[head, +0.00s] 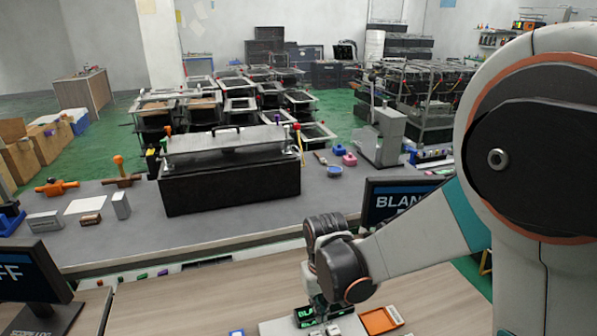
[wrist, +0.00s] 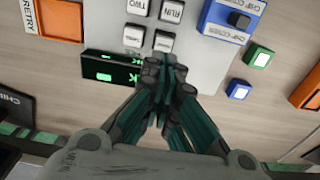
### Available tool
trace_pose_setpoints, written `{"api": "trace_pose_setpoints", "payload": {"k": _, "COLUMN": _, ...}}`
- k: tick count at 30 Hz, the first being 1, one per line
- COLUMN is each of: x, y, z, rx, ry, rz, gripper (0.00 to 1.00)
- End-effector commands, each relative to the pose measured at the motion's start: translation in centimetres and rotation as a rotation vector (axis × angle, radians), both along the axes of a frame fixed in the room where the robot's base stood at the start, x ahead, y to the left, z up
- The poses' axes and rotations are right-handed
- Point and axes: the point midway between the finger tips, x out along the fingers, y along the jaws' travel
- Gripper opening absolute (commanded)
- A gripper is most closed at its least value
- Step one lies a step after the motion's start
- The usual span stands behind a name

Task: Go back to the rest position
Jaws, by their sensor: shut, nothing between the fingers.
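My gripper (wrist: 163,100) is shut and empty in the wrist view, its dark teal fingers together over a light grey panel (wrist: 208,75). The panel carries several white buttons, such as one marked RUN (wrist: 171,11), and a black display with green lettering (wrist: 107,70). In the head view my arm reaches down to the wooden desk, and the display (head: 322,316) shows below the wrist. The fingers are mostly hidden there. I cannot tell whether the fingertips touch the panel.
An orange tray (head: 381,320) lies right of the panel. A dark monitor (head: 395,199) stands behind my arm and another (head: 36,277) at left. A black box (head: 230,185) sits on the grey bench. A blue switch box (wrist: 232,20) is near the fingers. Wooden desk left of the panel is fairly clear.

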Motion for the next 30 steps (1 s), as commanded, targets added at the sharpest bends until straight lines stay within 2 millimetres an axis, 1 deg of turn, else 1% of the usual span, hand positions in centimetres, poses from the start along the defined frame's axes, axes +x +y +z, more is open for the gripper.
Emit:
{"api": "trace_pose_setpoints", "payload": {"k": 1, "x": 0.2, "y": -0.6, "z": 1.3, "rx": 0.007, "ry": -0.024, "rz": -0.009, "gripper": 0.0}}
{"api": "trace_pose_setpoints", "payload": {"k": 2, "x": 0.4, "y": -0.9, "z": 2.1, "rx": 0.012, "ry": -0.043, "rz": -0.014, "gripper": 0.0}}
{"api": "trace_pose_setpoints", "payload": {"k": 5, "x": 1.1, "y": -2.3, "z": 5.6, "rx": 0.033, "ry": -0.129, "rz": -0.033, "gripper": 0.0}}
{"api": "trace_pose_setpoints", "payload": {"k": 6, "x": 1.4, "y": -2.9, "z": 7.1, "rx": 0.041, "ry": -0.169, "rz": -0.041, "gripper": 0.0}}
{"api": "trace_pose_setpoints", "payload": {"k": 7, "x": 1.5, "y": -3.4, "z": 8.1, "rx": 0.046, "ry": -0.197, "rz": -0.048, "gripper": 0.0}}
{"api": "trace_pose_setpoints", "payload": {"k": 9, "x": 1.1, "y": -4.4, "z": 9.8, "rx": 0.054, "ry": -0.239, "rz": -0.062, "gripper": 0.0}}
{"api": "trace_pose_setpoints", "payload": {"k": 15, "x": -1.6, "y": -6.9, "z": 13.2, "rx": 0.066, "ry": -0.315, "rz": -0.109, "gripper": 0.0}}
{"api": "trace_pose_setpoints", "payload": {"k": 21, "x": -4.8, "y": -9.3, "z": 15.9, "rx": 0.074, "ry": -0.392, "rz": -0.155, "gripper": 0.0}}
{"api": "trace_pose_setpoints", "payload": {"k": 25, "x": -7.0, "y": -10.7, "z": 17.1, "rx": 0.077, "ry": -0.442, "rz": -0.184, "gripper": 0.0}}
{"api": "trace_pose_setpoints", "payload": {"k": 30, "x": -9.9, "y": -12.3, "z": 18.0, "rx": 0.08, "ry": -0.507, "rz": -0.222, "gripper": 0.0}}
